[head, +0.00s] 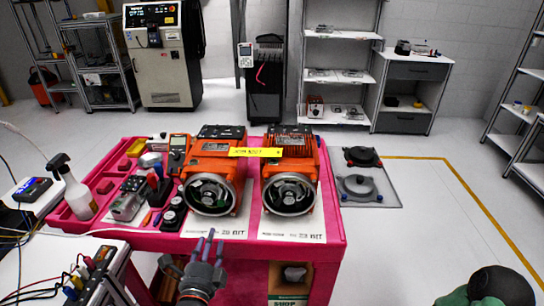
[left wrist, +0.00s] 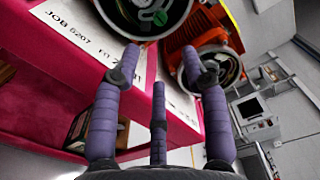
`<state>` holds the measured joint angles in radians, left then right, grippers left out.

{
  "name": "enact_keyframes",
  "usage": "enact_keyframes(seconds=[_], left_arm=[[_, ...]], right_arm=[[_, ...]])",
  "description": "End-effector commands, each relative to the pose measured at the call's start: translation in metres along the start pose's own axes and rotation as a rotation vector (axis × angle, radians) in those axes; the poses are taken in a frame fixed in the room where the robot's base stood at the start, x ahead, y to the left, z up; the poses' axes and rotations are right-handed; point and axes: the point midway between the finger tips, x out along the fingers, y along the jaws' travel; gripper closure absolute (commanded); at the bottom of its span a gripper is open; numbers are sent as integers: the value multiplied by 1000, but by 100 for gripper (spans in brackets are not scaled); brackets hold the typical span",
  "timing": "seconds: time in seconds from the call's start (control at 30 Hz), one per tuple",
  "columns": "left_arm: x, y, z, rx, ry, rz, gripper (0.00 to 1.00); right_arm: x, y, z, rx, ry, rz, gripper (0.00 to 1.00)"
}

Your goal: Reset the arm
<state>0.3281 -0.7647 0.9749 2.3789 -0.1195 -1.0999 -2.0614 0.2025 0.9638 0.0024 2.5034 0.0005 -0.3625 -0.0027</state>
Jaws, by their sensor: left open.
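My left gripper (head: 209,243) has purple fingers and is open and empty, just in front of the pink cart's front edge in the head view. In the left wrist view its fingers (left wrist: 160,66) are spread, with nothing between them. Two orange servo units with round metal faces stand side by side on the cart: a left one (head: 211,192) and a right one (head: 289,191).
The pink cart top (head: 335,222) also holds a multimeter (head: 178,152), a spray bottle (head: 73,190) and small tools. A white side table (head: 60,262) with cables stands at the lower left. A cardboard box (head: 290,280) sits on the cart's lower level.

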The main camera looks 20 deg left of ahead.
Motion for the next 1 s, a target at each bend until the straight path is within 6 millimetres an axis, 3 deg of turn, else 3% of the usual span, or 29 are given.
enact_keyframes(seconds=[0.27,0.67,1.0], left_arm=[[7,18,-13,-131,47,92,55],[15,93,-69,-638,114,486,55],[-6,161,-122,-1021,19,861,55]], right_arm=[[-4,-2,0,0,0,0,60],[-18,-6,1,0,0,0,60],[-29,-10,1,0,0,0,60]])
